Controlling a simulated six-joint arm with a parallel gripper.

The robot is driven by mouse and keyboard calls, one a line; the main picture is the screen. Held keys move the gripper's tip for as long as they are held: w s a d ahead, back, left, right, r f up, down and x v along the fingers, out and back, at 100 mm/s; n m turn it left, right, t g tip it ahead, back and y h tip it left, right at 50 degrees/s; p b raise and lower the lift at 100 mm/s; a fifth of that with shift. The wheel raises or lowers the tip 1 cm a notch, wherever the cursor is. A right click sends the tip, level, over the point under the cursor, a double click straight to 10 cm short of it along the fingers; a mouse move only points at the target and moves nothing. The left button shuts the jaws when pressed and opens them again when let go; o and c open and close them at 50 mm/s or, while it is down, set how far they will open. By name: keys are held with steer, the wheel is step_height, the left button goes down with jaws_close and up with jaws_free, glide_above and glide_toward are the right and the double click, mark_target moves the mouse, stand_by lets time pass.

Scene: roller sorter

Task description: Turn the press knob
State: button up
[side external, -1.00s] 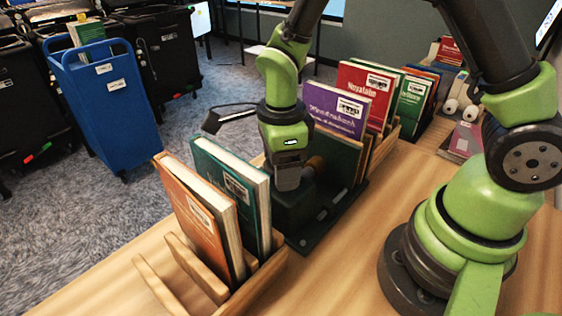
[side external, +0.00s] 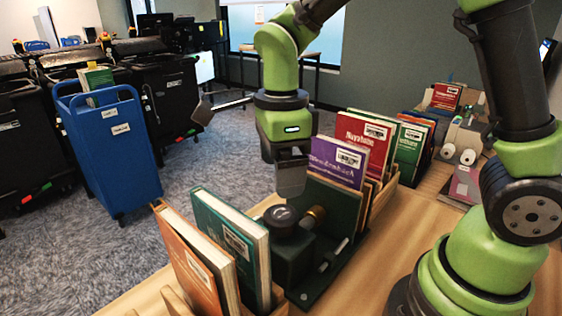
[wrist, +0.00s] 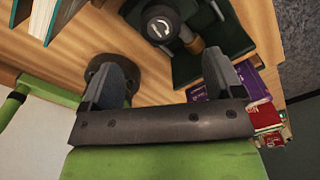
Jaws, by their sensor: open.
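The press (side external: 293,258) is a dark green block on a base plate, set on the table between the book racks. Its knob (side external: 282,214) is round and black. In the wrist view the knob (wrist: 160,24) shows a pale curved mark on top. A brass-coloured part (side external: 317,213) sits beside it. My gripper (side external: 291,182) is above the press, clear of the knob. In the wrist view my gripper (wrist: 166,62) is open and empty, and the knob appears beyond the gap between its fingers.
An orange book (side external: 192,265) and a teal book (side external: 232,245) stand upright left of the press. A purple book (side external: 335,160) and a red book (side external: 362,140) stand behind it. Bare wooden table (side external: 375,262) lies in front. A blue cart (side external: 113,150) stands on the floor.

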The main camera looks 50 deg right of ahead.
mark_target(280, 213)
steer(key=shift+r, duration=0.25)
steer(key=shift+w, duration=0.1)
steer(key=shift+w+a+m+g+h, duration=0.3)
steer(key=shift+w+m+g+h, duration=0.05)
steer(key=shift+w+m+g, duration=0.2)
steer(key=shift+w+a+m+g+h, duration=0.35)
steer(key=shift+w+m+g, duration=0.1)
steer(key=shift+w+g, duration=0.1)
steer(key=f, duration=0.3)
steer(key=s+f+m+g, duration=0.1)
steer(key=f, duration=0.2)
steer(key=s+d+f+m+h, duration=0.1)
steer(key=f, duration=0.2)
steer(key=shift+f, duration=0.1)
